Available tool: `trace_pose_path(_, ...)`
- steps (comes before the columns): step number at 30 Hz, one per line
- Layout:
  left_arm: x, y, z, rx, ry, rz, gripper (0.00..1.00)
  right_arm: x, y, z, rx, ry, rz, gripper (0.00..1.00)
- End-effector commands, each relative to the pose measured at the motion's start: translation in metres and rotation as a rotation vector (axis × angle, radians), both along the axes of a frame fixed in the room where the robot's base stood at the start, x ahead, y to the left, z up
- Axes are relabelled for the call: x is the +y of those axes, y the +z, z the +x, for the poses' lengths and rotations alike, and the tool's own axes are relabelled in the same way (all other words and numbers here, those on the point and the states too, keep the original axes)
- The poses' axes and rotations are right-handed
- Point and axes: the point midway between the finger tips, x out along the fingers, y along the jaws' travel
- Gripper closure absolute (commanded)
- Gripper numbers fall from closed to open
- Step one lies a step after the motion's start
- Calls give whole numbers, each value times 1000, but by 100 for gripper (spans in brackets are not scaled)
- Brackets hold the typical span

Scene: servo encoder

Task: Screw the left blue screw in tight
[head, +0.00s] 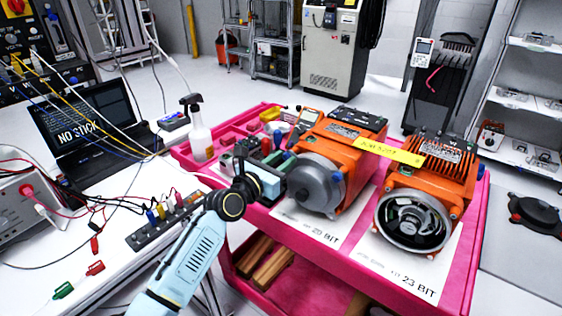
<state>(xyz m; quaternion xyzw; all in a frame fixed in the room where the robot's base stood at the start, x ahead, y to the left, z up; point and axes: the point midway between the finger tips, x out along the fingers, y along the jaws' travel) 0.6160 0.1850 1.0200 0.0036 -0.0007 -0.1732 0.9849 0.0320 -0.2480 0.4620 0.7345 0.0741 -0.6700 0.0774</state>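The left orange servo motor (350,145) stands on the pink cart with a grey round encoder cover (315,188) facing me. A small blue spot (337,177), which looks like a screw, shows at the right side of this cover. Another blue spot (288,155) shows at the cover's upper left, partly hidden by my gripper. My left gripper (282,178) is right at the left edge of the cover, pointing right. Its fingertips are too small and hidden to tell whether they are open or touch a screw. My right gripper is out of view.
A second orange motor (430,180) with an open encoder stands at the right on the pink cart (465,270). A spray bottle (198,135) and several small items stand at the cart's back left. The white table (110,215) at the left holds a laptop (85,125) and cables.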

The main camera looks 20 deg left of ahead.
Motion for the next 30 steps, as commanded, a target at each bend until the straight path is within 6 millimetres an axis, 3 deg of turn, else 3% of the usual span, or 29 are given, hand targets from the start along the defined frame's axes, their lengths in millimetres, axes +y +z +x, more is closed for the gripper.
trace_pose_path(1, 0, 0, 0, 0, 0, 0, 80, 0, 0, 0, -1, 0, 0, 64)
trace_pose_path(6, 0, 0, 0, 0, 0, 0, 100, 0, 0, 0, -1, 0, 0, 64)
trace_pose_path(17, 0, 0, 0, -17, 0, 51, 100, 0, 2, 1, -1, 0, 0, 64)
trace_pose_path(30, 0, 0, 0, -133, 0, 372, 100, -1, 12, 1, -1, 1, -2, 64)
